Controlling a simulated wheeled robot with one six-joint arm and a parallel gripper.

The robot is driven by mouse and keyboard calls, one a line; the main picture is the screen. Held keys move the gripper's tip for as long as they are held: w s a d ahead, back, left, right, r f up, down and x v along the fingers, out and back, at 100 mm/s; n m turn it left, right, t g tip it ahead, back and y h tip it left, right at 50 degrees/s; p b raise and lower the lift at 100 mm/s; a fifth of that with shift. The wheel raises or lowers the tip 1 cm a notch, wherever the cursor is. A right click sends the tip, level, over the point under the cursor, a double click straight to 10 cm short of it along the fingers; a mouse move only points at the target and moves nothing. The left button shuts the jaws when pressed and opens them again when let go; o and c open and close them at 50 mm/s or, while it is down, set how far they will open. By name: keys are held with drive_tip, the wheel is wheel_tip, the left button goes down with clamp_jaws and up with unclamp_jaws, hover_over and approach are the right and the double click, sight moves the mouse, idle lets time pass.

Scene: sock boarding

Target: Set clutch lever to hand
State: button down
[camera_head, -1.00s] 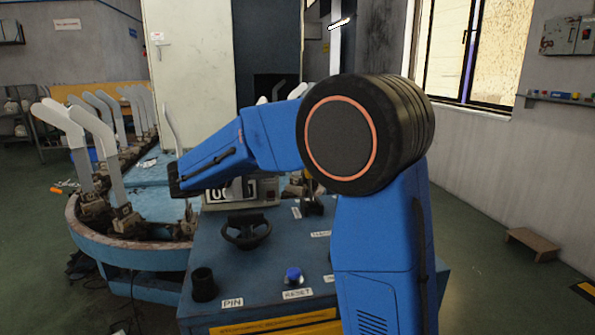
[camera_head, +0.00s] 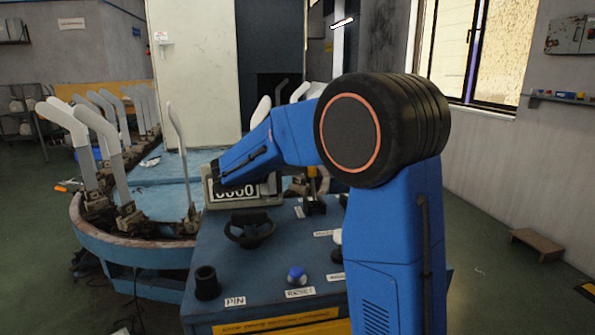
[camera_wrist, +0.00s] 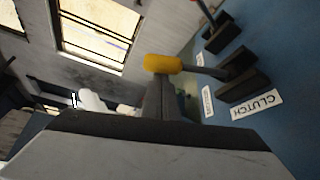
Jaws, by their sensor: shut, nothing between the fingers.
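The clutch lever shows in the wrist view as a yellow grip (camera_wrist: 163,63) on a dark rod that leans left out of a black slotted base (camera_wrist: 243,80). A white CLUTCH label (camera_wrist: 258,103) lies beside the base. My gripper (camera_wrist: 163,88) is shut and empty, its narrow dark fingers pointing at the yellow grip. The tips appear right by the grip; I cannot tell whether they touch it. In the head view the lever's base (camera_head: 315,207) stands on the blue console (camera_head: 222,262), with its upper part beside my arm. My gripper is hidden there.
A second lever with a red rod (camera_wrist: 208,12) stands near the clutch base. On the console are a counter (camera_head: 238,191), a black handwheel (camera_head: 250,231), a blue reset button (camera_head: 296,275) and a black pin cup (camera_head: 206,283). A ring of sock forms (camera_head: 113,165) stands at left.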

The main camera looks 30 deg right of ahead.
sight(309, 168)
drive_tip(key=shift+s, duration=0.1)
idle(0.3)
drive_tip(key=shift+s+a+r+m+t+h, duration=0.2)
drive_tip(key=shift+s+r+m+h, duration=0.1)
drive_tip(key=shift+s+m, duration=0.35)
drive_tip(key=shift+s+a+r+m+t+h, duration=0.1)
drive_tip(key=shift+s+a+r+m+h, duration=0.15)
drive_tip(key=shift+s+m, duration=0.4)
drive_tip(key=s, duration=0.2)
drive_tip(key=s+a, duration=0.1)
drive_tip(key=s, duration=0.2)
drive_tip(key=shift+a+f, duration=0.1)
drive_tip(key=shift+f, duration=0.05)
drive_tip(key=shift+s+f, duration=0.15)
wheel_tip(309, 168, up, 10)
drive_tip(key=shift+w+r, duration=0.2)
drive_tip(key=shift+w, duration=0.05)
